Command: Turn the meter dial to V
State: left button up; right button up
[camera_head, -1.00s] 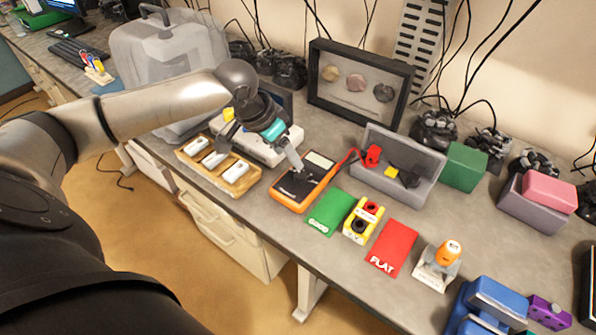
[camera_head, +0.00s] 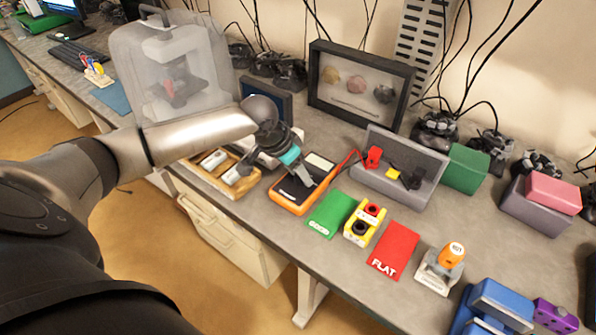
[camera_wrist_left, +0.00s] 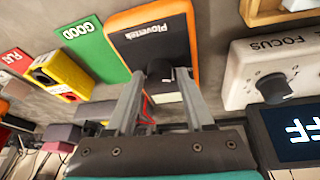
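The meter (camera_head: 283,202) is an orange-rimmed case with a black face, lying on the bench; it also shows in the left wrist view (camera_wrist_left: 150,40). Its round black dial (camera_wrist_left: 160,70) shows in the left wrist view; its pointer and marks cannot be read. My left gripper (camera_head: 306,179) is over the meter. In the left wrist view its two fingertips (camera_wrist_left: 159,75) stand apart, one on each side of the dial, with small gaps visible. In the head view the gripper hides the dial. My right gripper is not in view.
A green GOOD card (camera_head: 330,213), a yellow block (camera_head: 364,222) and a red FLAT card (camera_head: 393,250) lie right of the meter. A grey bin (camera_head: 415,191) with leads stands behind. A white FOCUS box (camera_wrist_left: 240,85) and a wooden tray (camera_head: 212,178) are close on the other side.

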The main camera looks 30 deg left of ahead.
pick_arm(q)
grip_shut()
dwell(0.4)
jog(key=shift+r+m+h+p, duration=0.1)
jog(key=shift+m+h+p, duration=0.4)
jog(key=shift+m+p, duration=0.6)
jog(key=m, duration=0.1)
jog(key=m+g, duration=0.1)
jog(key=shift+w+a+m+h, duration=0.1)
jog(key=shift+w+m+h, duration=0.05)
jog(key=shift+m+h, duration=0.15)
jog(key=shift+w+m+g+h+b, duration=0.1)
jog(key=shift+m+g+h+b, duration=0.45)
jog(key=shift+m, duration=1.35)
jog(key=shift+g, duration=0.25)
jog(key=shift+o, duration=1.5)
grip_release()
